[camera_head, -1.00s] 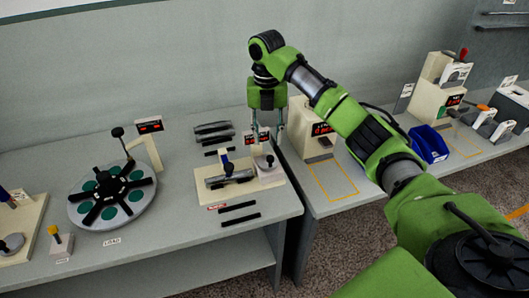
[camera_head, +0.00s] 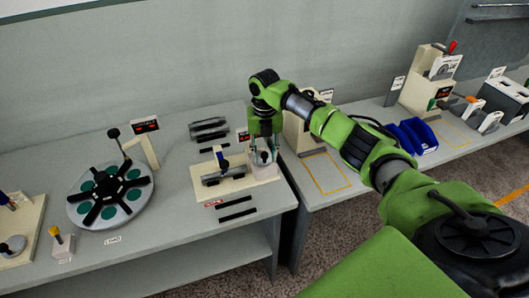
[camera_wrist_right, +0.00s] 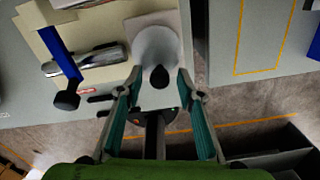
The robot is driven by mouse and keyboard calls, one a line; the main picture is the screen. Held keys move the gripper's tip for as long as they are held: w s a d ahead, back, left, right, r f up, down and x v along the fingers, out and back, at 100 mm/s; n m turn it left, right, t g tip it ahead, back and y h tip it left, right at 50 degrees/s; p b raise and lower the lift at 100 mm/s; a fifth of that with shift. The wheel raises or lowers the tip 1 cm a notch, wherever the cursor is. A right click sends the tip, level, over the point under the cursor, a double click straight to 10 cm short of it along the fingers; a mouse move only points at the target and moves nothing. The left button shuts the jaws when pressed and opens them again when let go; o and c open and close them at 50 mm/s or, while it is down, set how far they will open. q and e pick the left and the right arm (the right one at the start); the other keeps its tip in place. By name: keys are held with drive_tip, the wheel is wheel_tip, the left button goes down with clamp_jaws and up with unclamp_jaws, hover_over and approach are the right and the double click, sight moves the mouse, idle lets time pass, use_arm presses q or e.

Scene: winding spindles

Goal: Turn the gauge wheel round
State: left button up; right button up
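The gauge wheel (camera_head: 262,158) is a pale disc with a black knob at the right end of a cream fixture (camera_head: 229,186) on the grey bench. In the right wrist view the wheel (camera_wrist_right: 155,42) shows from above, its black knob (camera_wrist_right: 159,76) pointing up toward the camera. My right gripper (camera_head: 264,154) is pointing down over the wheel. In the right wrist view its fingers (camera_wrist_right: 160,74) are apart, one on each side of the knob, with gaps showing; I cannot tell how low the tips are. My left gripper is not in view.
A dark spindle (camera_head: 223,177) lies on the fixture beside a blue-handled lever (camera_wrist_right: 62,55). Loose dark bars (camera_head: 236,214) lie in front. A round indexing table (camera_head: 82,212) stands left. A cream station and blue bin (camera_head: 417,136) are on the right bench.

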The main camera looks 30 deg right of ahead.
drive_tip(key=shift+f, duration=0.35)
clamp_jaws()
drive_tip(key=shift+a, duration=0.1)
